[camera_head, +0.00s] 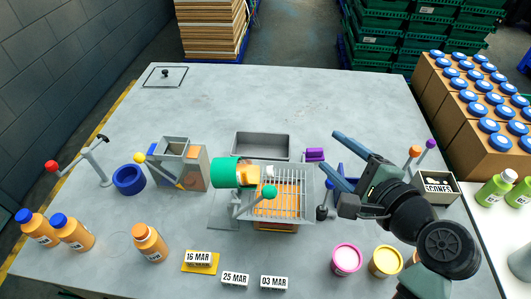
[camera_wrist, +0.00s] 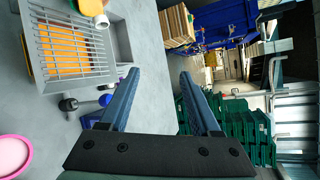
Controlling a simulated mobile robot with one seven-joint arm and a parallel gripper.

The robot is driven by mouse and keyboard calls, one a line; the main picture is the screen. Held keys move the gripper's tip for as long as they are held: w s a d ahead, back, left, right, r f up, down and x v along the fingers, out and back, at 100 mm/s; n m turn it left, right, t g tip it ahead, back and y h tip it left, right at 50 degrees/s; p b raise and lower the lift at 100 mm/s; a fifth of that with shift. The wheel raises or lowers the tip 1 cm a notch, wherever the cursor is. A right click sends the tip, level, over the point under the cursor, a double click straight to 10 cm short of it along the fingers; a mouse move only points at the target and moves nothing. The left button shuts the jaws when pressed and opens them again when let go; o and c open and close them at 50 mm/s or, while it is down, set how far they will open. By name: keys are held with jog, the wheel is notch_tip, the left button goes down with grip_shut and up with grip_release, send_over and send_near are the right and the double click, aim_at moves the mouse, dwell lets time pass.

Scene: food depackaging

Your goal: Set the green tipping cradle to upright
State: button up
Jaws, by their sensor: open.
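The green tipping cradle (camera_head: 225,172) is in the middle of the table in the head view. It lies tipped on its side, its open end to the right. An orange bottle (camera_head: 248,175) with a pale neck sticks out of it above a wire grate (camera_head: 308,192). A lever with a green knob (camera_head: 270,192) stands in front of the cradle. In the wrist view a bit of green cradle (camera_wrist: 90,6) shows at the top left edge. My gripper (camera_head: 330,152) is open and empty, right of the grate and apart from the cradle; its fingers also show in the wrist view (camera_wrist: 159,73).
A grey bin (camera_head: 262,143) stands behind the grate. A hopper (camera_head: 180,160) and blue ring (camera_head: 128,180) are left. Bottles, date blocks and round tubs line the front. The back of the table is mostly clear.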

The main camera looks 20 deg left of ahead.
jog(key=s+f+m+g+y+p, duration=0.2)
jog(key=s+f+m+g+y, duration=0.3)
jog(key=s+m+y, duration=0.45)
jog(key=w+a+n+h+p, duration=0.1)
jog(key=w+a+h+p, duration=0.1)
jog(key=a, duration=1)
jog(key=shift+w+a+n+p, duration=0.3)
jog(key=shift+w+n+p, duration=0.05)
jog(key=shift+f+h, duration=0.1)
jog(key=shift+h, duration=0.15)
grip_shut()
